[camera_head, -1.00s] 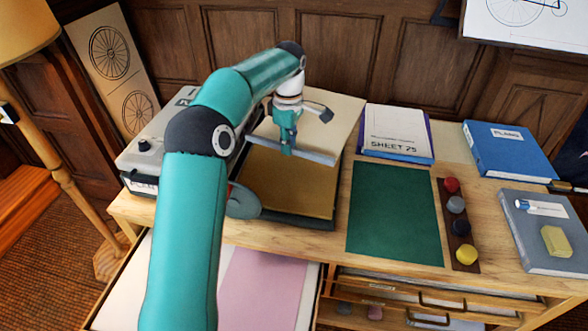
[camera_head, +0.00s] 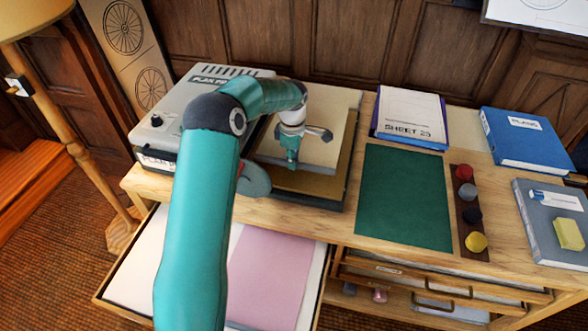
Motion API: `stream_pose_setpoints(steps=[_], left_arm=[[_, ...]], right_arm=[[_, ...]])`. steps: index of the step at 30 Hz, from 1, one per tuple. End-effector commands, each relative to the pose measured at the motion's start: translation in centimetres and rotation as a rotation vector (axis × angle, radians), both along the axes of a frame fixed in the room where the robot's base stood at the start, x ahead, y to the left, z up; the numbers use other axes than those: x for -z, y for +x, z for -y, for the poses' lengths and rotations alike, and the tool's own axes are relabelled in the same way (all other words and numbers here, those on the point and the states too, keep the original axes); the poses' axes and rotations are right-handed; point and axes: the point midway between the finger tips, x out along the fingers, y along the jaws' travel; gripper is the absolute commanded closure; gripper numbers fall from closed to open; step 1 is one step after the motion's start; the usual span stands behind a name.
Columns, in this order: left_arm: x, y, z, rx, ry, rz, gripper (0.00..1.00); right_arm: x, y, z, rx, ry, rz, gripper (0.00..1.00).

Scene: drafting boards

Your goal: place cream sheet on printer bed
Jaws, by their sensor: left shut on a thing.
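My left gripper (camera_head: 292,163) is shut on the cream sheet (camera_head: 323,122) near its front edge, where a thin grey bar also shows. The sheet is over the printer bed (camera_head: 305,183), covering its rear part. The bed's ochre surface and dark rim show in front of and to the right of the sheet. I cannot tell whether the sheet rests flat on the bed. The grey plan printer (camera_head: 160,120) stands at the left, and my arm hides part of it and the left side of the bed and sheet. My right gripper is not in view.
A green mat (camera_head: 405,200) lies right of the bed, beside a dark strip (camera_head: 463,223) with several coloured knobs. A "SHEET 25" stack (camera_head: 412,112), blue binder (camera_head: 527,140) and grey folder (camera_head: 550,230) stand farther right. An open drawer (camera_head: 150,250) holds a pink sheet (camera_head: 267,278).

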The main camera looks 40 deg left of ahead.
Motion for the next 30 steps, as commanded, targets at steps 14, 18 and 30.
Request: stream_pose_setpoints(steps=[14, 18, 30], left_arm=[[4.2, 0.0, -0.1, -0.001, 0.000, 0.001, 1.00], [4.2, -0.1, -0.1, -0.001, 0.000, 0.000, 0.83], [4.1, -0.1, -0.1, -0.002, 0.000, 0.000, 0.60]], right_arm=[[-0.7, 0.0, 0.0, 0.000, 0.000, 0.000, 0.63], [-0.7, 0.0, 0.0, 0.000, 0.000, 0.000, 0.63], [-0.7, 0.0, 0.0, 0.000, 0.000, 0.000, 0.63]])
